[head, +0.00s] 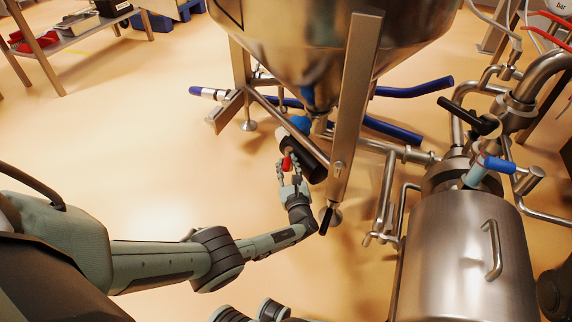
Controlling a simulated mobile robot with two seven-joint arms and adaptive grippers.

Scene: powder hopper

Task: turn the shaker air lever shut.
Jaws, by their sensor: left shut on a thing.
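The small red lever (287,163), which looks like the shaker air lever, is beside a dark cylinder (305,154) under the hopper cone. My left gripper (287,171) is shut on the red lever, with its fingers reaching up from below. The fingers hide part of the lever, and its exact angle is too small to tell. The steel hopper (335,28) stands above on its frame. My right gripper is not in view.
A steel frame leg (356,110) stands just right of my left gripper. Blue hoses (390,129) run behind it. A steel vessel (460,255) with pipes and a blue-handled valve (498,164) stands at the right. The floor (120,135) at left is clear.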

